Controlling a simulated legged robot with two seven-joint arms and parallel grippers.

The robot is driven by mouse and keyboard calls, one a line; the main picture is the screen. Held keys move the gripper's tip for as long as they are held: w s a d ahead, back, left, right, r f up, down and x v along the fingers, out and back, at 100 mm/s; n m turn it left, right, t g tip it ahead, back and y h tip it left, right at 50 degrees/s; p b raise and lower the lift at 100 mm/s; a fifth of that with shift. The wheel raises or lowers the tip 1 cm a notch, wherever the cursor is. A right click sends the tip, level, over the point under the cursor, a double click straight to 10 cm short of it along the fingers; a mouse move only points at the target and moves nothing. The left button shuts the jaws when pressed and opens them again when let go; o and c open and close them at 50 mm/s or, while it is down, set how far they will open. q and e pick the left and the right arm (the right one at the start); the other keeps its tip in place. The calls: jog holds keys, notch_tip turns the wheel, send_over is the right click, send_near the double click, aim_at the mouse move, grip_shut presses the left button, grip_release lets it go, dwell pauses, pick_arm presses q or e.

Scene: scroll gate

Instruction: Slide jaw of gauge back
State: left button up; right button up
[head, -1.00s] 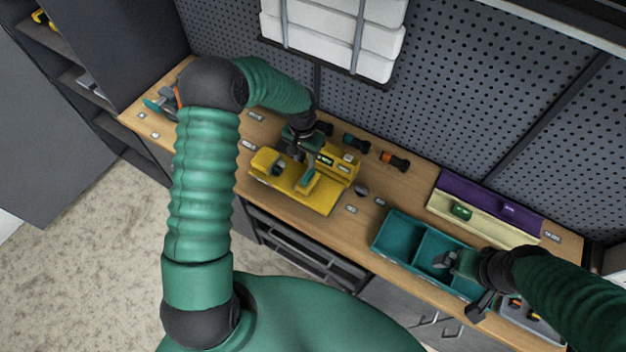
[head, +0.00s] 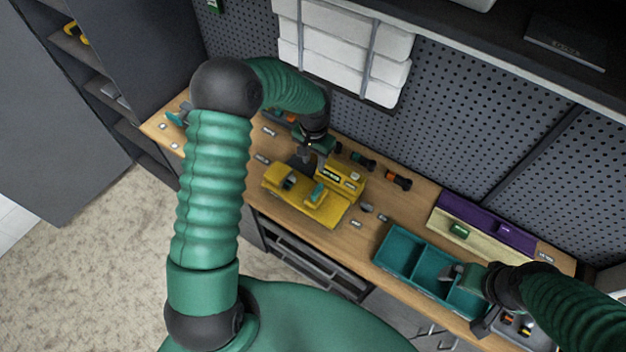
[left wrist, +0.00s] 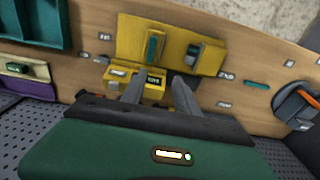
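The yellow gauge (head: 327,213) lies on the wooden bench, with a teal block (head: 318,193) and a grey piece (head: 289,182) standing on it. In the left wrist view the gauge (left wrist: 128,38) shows its teal block (left wrist: 153,46) and grey piece (left wrist: 193,53); I cannot tell which is the sliding jaw. My left gripper (head: 303,160) hovers at the gauge's back edge, on the pegboard side. In the left wrist view its fingers (left wrist: 160,92) are apart with nothing between them. My right gripper (head: 464,297) is over the teal bin, its fingers apart and empty.
The teal bin (head: 379,262) stands on the bench at right, with a purple-and-cream tray (head: 466,212) behind it. Dark and orange cylinders (head: 398,180) lie behind the gauge. The pegboard (head: 478,115) closes off the back. Small labels dot the bench.

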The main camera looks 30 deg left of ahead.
jog(key=shift+w+d+r+p, duration=0.75)
jog(key=shift+w+r+p, duration=0.3)
jog(key=shift+r+p, duration=1.3)
pick_arm(q)
notch_tip(320, 180, up, 19)
jog(key=w+d+b, duration=0.1)
jog(key=b, duration=0.4)
jog(key=shift+f, duration=0.2)
pick_arm(e)
jog(key=f, duration=0.5)
jog(key=shift+s+a+f, duration=0.1)
jog(key=shift+a+f, duration=0.1)
jog(key=shift+f, duration=0.05)
